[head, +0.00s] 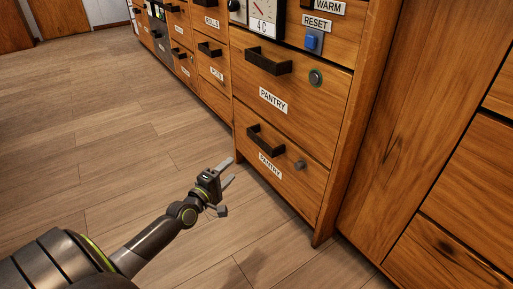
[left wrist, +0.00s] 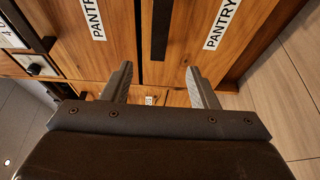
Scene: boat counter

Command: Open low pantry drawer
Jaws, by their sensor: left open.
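The low pantry drawer (head: 312,187) is the bottom wooden front. It is shut, with a dark bar handle (head: 265,141), a PANTRY label (head: 270,166) and a small grey knob (head: 299,165). My left gripper (head: 230,171) is open and empty, low in front of the drawer's left side, apart from the handle. In the left wrist view, the low drawer's handle (left wrist: 158,30) lies beyond the fingertips, in line with the gap between them. Its PANTRY label (left wrist: 222,24) is to the right. My right gripper is not in view.
Another shut PANTRY drawer (head: 325,112) with its own handle (head: 268,62) is directly above. A blue reset button (head: 312,41) and a gauge (head: 265,14) are higher. More drawers run off to the back left. The plank floor (head: 110,120) is clear.

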